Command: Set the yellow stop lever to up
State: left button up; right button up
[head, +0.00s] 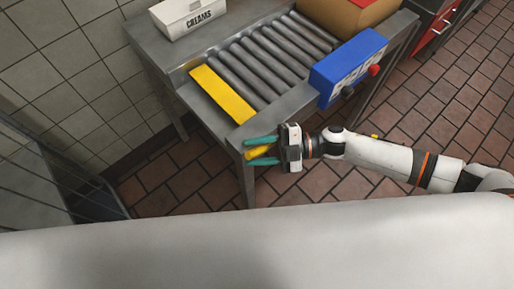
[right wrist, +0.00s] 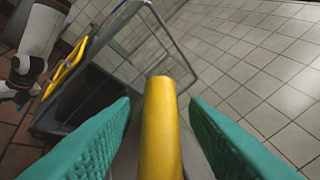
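The yellow stop plate (head: 222,93) lies along the near left end of the roller table. The yellow stop lever (head: 257,153) sticks out from the table's front corner, and its round bar (right wrist: 161,125) fills the middle of the right wrist view. My right gripper (head: 262,151) has its two green fingers on either side of the lever. In the right wrist view (right wrist: 160,135) a gap shows between the bar and each finger, so it is open around the lever. My left gripper is not visible in the head view.
Steel rollers (head: 262,62) fill the table top. A white creams box (head: 188,16) stands at the back left, and a blue box with a red knob (head: 374,70) is on the right side. A grey wire-framed cart (head: 85,200) stands at the lower left. Brick floor lies around the table.

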grip_shut()
